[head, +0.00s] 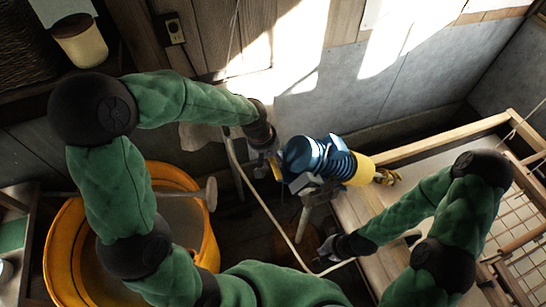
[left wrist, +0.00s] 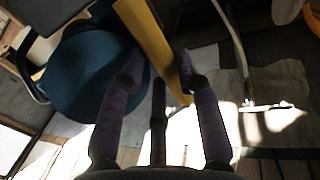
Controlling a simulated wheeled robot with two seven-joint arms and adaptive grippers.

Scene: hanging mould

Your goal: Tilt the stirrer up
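The stirrer (head: 322,157) has a ribbed blue motor body and a yellow end, and sits on a grey stand right of the orange tub. My left gripper (head: 270,163) is at the stirrer's left side. In the left wrist view its dark fingers (left wrist: 160,80) are spread, with a yellow bar (left wrist: 157,45) running between or just beyond the tips. I cannot tell whether they touch it. A round blue part (left wrist: 88,75) is beside the left finger. My right gripper (head: 332,250) is low near the wooden table's left edge, and its fingers are too dark to read.
An orange tub (head: 62,245) stands at the left with a grey-headed rod (head: 211,193) across it. A wooden table (head: 400,150) fills the right side, with a wire grid (head: 525,235). A jar (head: 82,42) stands at the upper left.

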